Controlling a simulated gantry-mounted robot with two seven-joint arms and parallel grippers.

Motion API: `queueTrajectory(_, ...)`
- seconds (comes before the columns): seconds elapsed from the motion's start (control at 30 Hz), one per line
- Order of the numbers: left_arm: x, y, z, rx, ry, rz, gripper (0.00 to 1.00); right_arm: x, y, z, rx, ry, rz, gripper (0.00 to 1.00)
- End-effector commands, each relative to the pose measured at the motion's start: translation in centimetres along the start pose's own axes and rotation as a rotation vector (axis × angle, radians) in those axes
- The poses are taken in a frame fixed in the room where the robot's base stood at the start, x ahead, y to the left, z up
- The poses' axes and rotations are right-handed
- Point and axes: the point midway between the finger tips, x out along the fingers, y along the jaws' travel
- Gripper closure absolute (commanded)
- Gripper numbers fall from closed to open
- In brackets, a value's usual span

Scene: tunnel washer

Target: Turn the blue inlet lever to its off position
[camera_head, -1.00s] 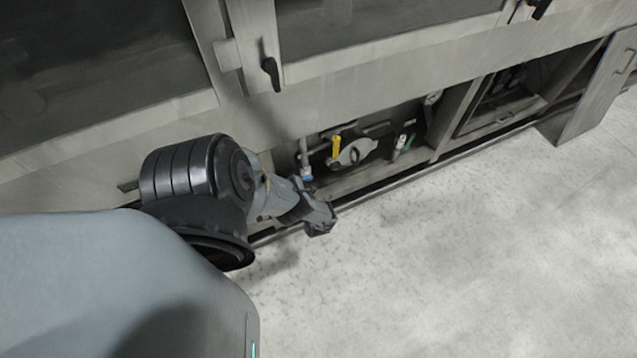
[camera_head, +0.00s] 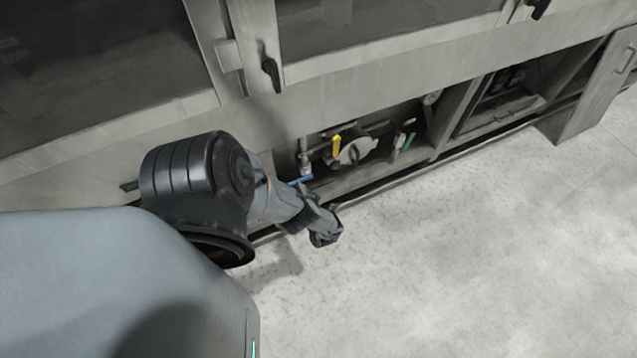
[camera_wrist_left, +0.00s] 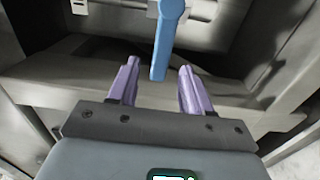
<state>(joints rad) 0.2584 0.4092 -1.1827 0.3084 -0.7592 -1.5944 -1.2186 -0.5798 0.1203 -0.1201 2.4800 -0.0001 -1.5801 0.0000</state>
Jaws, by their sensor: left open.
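The blue inlet lever (camera_wrist_left: 166,42) shows large in the left wrist view, hanging from the top edge down between the open fingers. In the head view the blue lever (camera_head: 300,181) is a small bar low in the open bay, pointing left to right, close beside my left arm. My left gripper (camera_head: 327,232) is in front of the bay, over the floor. In the left wrist view my left gripper (camera_wrist_left: 160,82) has its two fingers spread on either side of the lever's lower end, with gaps on both sides. My right gripper is not in view.
A yellow lever (camera_head: 337,145) and a green handle (camera_head: 410,140) stand to the right in the same bay. A metal lip (camera_head: 380,172) runs along the bay's lower front. The speckled floor (camera_head: 450,250) in front is clear.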

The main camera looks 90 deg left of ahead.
Motion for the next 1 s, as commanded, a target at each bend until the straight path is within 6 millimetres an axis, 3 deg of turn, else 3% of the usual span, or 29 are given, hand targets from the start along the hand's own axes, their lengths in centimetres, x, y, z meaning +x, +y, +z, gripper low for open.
queueTrajectory(0.2,-3.7,0.1,-0.1,0.001,0.0,0.0,0.51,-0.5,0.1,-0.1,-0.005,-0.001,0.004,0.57)
queueTrajectory(0.4,-5.6,0.1,0.0,0.001,0.001,0.001,0.51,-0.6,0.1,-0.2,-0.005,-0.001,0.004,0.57)
queueTrajectory(1.0,-6.0,0.1,-0.3,0.006,0.0,0.004,0.51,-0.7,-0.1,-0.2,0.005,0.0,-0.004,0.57)
